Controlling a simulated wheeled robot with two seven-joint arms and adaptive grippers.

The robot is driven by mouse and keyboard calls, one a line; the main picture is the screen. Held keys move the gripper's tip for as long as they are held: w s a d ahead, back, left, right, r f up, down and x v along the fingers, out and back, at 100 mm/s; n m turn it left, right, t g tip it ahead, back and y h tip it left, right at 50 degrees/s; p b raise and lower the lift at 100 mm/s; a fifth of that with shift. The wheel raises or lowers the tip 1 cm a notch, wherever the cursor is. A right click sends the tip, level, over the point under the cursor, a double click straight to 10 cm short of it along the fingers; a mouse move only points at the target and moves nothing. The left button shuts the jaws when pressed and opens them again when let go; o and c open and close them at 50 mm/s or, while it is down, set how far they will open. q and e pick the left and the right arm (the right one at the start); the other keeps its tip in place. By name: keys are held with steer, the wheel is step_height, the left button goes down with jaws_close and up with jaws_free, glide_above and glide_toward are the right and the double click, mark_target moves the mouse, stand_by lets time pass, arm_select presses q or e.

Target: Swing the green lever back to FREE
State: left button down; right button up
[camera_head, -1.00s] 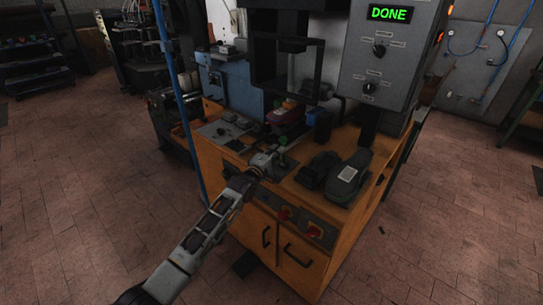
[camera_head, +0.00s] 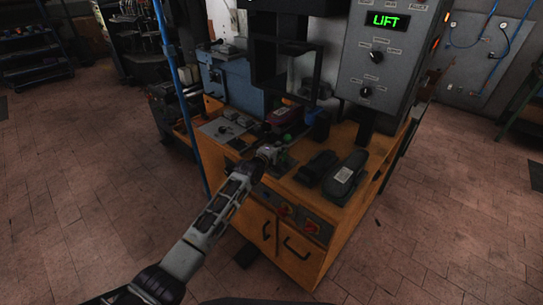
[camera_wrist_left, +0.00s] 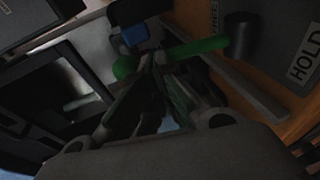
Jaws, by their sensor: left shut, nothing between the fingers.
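The green lever shows in the left wrist view as a green bar (camera_wrist_left: 195,47) with a dark cylindrical end, at top centre. In the head view a green knob (camera_head: 287,137) shows just beyond my left gripper (camera_head: 273,152). My left gripper is shut and empty, over the front of the orange bench. In the wrist view its fingertips (camera_wrist_left: 158,62) are close beside the green bar; I cannot tell whether they touch it. A HOLD label (camera_wrist_left: 306,58) lies to the right of the lever; no FREE label is readable. My right gripper is not in view.
The orange bench (camera_head: 262,228) carries a dark press frame (camera_head: 258,65) and a grey control box (camera_head: 385,60) reading LIFT. A dark pedal-like object (camera_head: 345,178) is at right. A blue machine (camera_head: 235,80) stands behind left. Floor at left is clear.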

arm_select(q)
steer(key=shift+w+d+r+g+p, duration=0.1)
steer(key=shift+w+d+g+p, duration=0.2)
steer(key=shift+w+d+p, duration=0.4)
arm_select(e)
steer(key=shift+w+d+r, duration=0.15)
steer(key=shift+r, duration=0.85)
arm_select(q)
steer(key=shift+a, duration=0.15)
